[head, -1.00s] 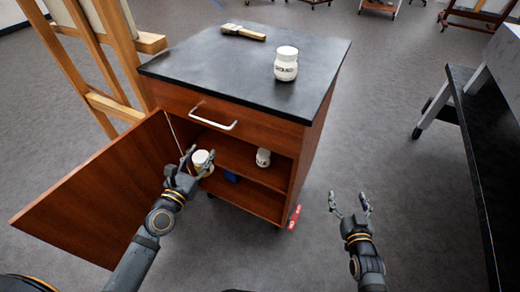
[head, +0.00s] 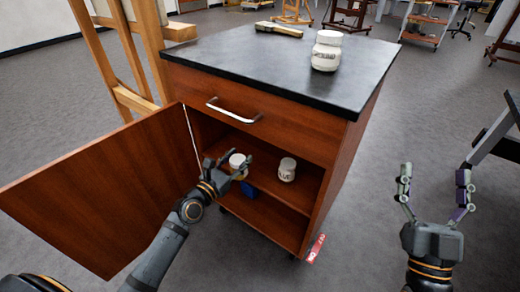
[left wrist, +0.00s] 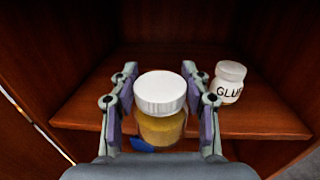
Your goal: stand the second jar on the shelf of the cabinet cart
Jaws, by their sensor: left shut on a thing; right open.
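My left gripper (head: 224,172) is inside the open front of the cabinet cart (head: 262,128). It is shut on a white-lidded jar (left wrist: 160,100) with yellowish-brown contents, upright between its fingers; this jar also shows in the head view (head: 238,160). I cannot tell whether its base touches the shelf (head: 262,182). A white jar marked GLUE (left wrist: 229,82) stands on the shelf to the right, apart from the held jar; it also shows in the head view (head: 287,169). Another white jar (head: 326,50) stands on the cart's black top. My right gripper (head: 434,195) is open and empty, right of the cart.
The cabinet door (head: 105,190) is swung open to the left. A blue thing (head: 249,188) shows under the shelf, partly hidden. A brush (head: 279,29) lies on the top. A wooden easel (head: 120,60) stands behind left.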

